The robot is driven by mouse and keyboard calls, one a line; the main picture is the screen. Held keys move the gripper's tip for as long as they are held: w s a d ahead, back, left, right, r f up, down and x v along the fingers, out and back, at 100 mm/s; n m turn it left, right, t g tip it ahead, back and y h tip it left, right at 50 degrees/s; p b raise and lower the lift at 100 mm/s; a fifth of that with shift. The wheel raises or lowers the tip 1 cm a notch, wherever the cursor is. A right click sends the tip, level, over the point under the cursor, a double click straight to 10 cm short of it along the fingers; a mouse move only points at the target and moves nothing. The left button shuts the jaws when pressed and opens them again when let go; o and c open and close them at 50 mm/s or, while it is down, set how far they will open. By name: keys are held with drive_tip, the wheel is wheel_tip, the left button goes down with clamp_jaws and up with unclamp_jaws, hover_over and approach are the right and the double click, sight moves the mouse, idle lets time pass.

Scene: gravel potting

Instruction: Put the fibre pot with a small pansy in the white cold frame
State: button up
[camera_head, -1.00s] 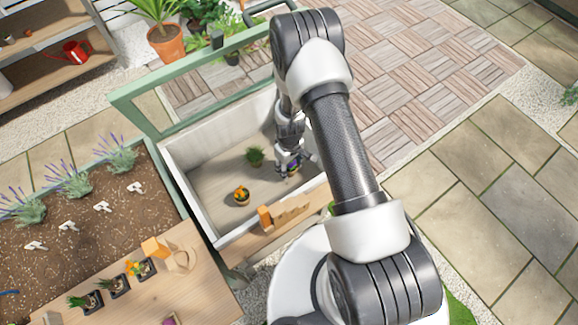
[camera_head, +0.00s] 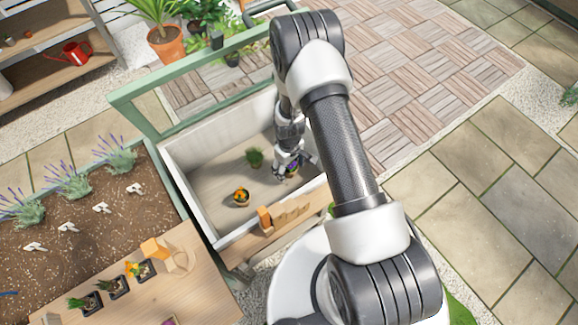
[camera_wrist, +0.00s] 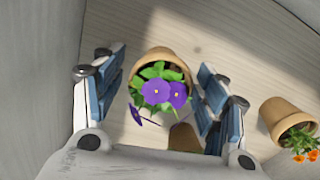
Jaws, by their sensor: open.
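A brown pot (camera_wrist: 158,55) with green leaves and a purple pansy (camera_wrist: 157,91) is between my gripper's fingers in the wrist view. My gripper (camera_wrist: 160,95) is open, with a visible gap on each side of the pot. In the head view my gripper (camera_head: 289,168) is low inside the white cold frame (camera_head: 192,202), near its right side. The purple flowers (camera_head: 292,170) show there beside the fingers, and the pot is mostly hidden. The pot appears to be down at the frame's floor.
A pot with orange flowers (camera_head: 241,198) is inside the frame to the left, also at the right in the wrist view (camera_wrist: 284,117). A green plant (camera_head: 254,158) is behind. The green-edged lid (camera_head: 160,130) stands open. A notched wooden piece (camera_head: 290,215) is at the front wall.

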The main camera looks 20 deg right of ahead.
wheel_tip(320, 180, up, 12)
drive_tip(key=p, duration=0.4)
wheel_tip(320, 180, up, 25)
drive_tip(key=s+m+t, duration=0.2)
drive_tip(key=s+r+m+t, duration=0.1)
drive_tip(key=s+r, duration=0.6)
drive_tip(key=s, duration=0.3)
drive_tip(key=s+r+m+t, duration=0.1)
drive_tip(key=s+r+m, duration=0.1)
drive_tip(key=s+r, duration=0.6)
drive_tip(key=shift+s+a+t, duration=0.15)
drive_tip(key=shift+s+t, duration=0.15)
drive_tip(key=shift+s, duration=0.7)
